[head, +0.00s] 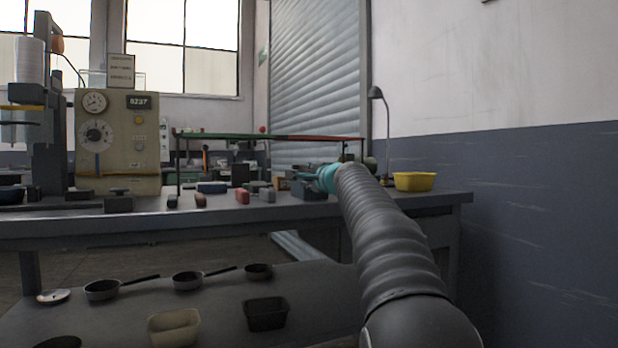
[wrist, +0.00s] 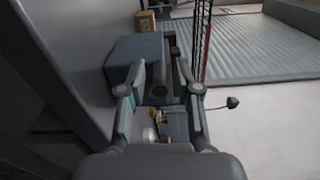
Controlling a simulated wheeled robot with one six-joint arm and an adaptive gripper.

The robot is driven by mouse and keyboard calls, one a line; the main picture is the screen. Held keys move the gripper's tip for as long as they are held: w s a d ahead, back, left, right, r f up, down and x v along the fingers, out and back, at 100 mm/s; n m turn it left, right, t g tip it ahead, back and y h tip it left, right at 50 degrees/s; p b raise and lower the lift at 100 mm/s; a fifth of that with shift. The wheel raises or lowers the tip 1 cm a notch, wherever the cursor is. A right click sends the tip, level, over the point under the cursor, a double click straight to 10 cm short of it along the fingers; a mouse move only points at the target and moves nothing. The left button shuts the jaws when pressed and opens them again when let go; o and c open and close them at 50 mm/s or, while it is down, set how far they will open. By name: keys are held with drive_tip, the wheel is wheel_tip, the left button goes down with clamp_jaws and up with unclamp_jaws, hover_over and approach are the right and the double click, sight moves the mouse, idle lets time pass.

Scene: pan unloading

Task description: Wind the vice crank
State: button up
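My gripper (wrist: 158,72) shows in the wrist view with its two fingers spread apart, so it is open. A blue-grey block-shaped body (wrist: 132,58), which looks like the vice, lies just beyond the left finger. A small dark round part (wrist: 158,91) shows between the fingers; I cannot tell whether it is the crank or whether a finger touches it. In the head view my arm reaches over the workbench (head: 440,197), and its teal wrist covers most of the vice area. The crank cannot be made out there.
A yellow bin (head: 414,181) and a desk lamp (head: 377,95) stand right of my arm. Small blocks (head: 242,196) lie left of it, below a red-green rail (head: 270,137). A gauge machine (head: 117,140) stands at left. Pans (head: 188,281) and trays (head: 266,314) sit on the lower surface.

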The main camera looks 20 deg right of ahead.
drive_tip(key=shift+s, duration=0.1)
drive_tip(key=s, duration=1.2)
drive_tip(key=shift+d, duration=0.2)
drive_tip(key=shift+w, duration=0.1)
